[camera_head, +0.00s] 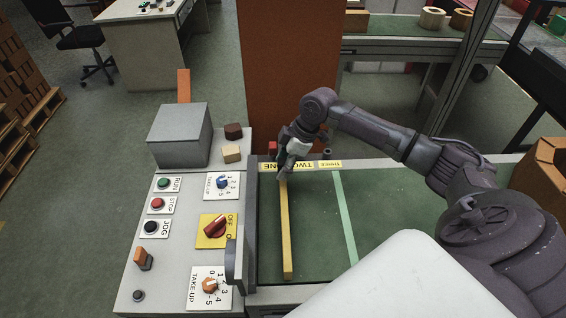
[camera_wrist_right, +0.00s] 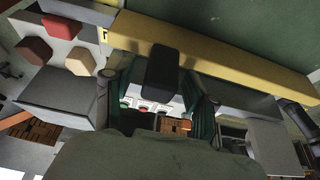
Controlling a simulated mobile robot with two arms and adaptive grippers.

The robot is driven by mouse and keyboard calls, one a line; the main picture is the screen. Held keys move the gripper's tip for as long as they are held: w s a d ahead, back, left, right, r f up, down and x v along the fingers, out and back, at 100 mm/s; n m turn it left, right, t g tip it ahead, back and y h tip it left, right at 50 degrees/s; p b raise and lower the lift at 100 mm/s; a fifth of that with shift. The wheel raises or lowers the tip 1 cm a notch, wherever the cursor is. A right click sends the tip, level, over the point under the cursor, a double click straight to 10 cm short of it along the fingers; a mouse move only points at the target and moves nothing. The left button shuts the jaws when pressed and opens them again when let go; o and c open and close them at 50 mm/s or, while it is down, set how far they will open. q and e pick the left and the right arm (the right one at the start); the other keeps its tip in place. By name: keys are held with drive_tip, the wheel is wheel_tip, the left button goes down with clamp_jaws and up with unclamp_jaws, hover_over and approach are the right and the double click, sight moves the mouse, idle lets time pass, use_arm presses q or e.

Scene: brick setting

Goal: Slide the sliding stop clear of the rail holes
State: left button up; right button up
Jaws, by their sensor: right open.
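My right gripper (camera_head: 284,176) is over the far end of the yellow bar (camera_head: 287,232), which lies lengthwise on the green bed (camera_head: 316,225). In the right wrist view my right gripper (camera_wrist_right: 160,108) is open, its two fingers apart on either side of a dark rounded block (camera_wrist_right: 163,72). This block stands in front of the yellow bar (camera_wrist_right: 215,58); I cannot tell whether a finger touches it. It may be the sliding stop, but the frames do not make that certain. No rail holes can be made out. My left gripper is not in view.
The control panel (camera_head: 176,255) with knobs and buttons is left of the bed, with a grey box (camera_head: 180,135) at its back. A dark upright plate (camera_head: 235,262) stands at the near left edge. A pale green strip (camera_head: 345,215) crosses the bed, otherwise mostly clear.

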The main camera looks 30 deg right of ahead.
drive_tip(key=shift+f, duration=0.1)
clamp_jaws()
idle(0.4)
